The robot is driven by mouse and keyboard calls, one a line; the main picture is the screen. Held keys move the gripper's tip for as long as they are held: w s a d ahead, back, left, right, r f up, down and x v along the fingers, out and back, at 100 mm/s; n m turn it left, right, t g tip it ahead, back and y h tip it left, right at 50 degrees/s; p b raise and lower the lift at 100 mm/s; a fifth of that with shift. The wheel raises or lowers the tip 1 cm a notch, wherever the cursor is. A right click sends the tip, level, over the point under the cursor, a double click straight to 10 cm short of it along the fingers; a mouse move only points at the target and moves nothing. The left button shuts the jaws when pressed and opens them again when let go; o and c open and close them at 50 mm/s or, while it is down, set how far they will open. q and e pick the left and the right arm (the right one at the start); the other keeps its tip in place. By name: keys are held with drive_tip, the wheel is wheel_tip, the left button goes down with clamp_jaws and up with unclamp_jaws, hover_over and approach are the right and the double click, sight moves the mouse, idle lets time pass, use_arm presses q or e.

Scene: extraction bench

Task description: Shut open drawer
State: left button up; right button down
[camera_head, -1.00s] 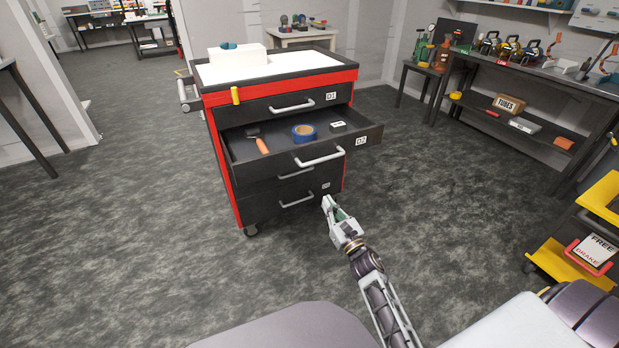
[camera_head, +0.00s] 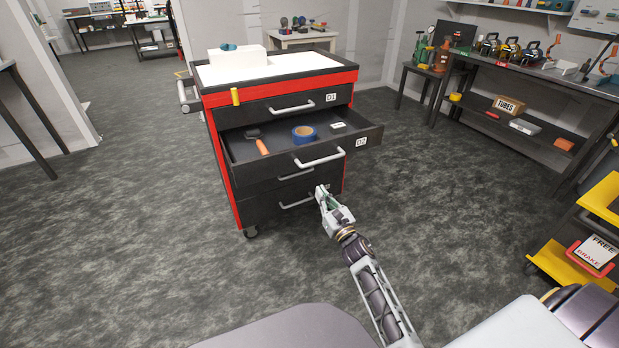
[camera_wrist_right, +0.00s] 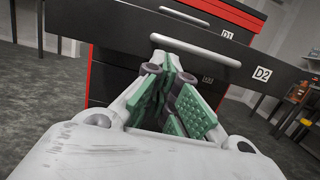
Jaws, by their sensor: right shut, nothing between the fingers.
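A red and black drawer cabinet (camera_head: 223,165) stands in the middle of the head view. My right gripper (camera_head: 321,192) is shut and empty. It is just below and in front of the D2 handle, near the lower drawer; whether it touches anything I cannot tell. My left gripper is out of view.
Drawer D1 (camera_head: 265,110) above looks shut. A white box (camera_head: 238,62) is on the cabinet top. A workbench (camera_head: 520,75) with tools stands at the right, and a yellow cart (camera_head: 572,265) at the lower right. The floor around the cabinet is clear.

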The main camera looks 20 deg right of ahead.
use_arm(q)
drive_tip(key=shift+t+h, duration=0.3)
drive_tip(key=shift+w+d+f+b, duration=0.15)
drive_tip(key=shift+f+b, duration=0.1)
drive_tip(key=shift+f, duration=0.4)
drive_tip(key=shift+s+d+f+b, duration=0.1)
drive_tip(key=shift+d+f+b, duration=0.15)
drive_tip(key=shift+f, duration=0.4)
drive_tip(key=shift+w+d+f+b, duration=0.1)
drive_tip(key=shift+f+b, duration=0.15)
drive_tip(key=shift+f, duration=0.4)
use_arm(e)
drive_tip(key=x, duration=0.9)
drive_tip(key=shift+w, duration=0.1)
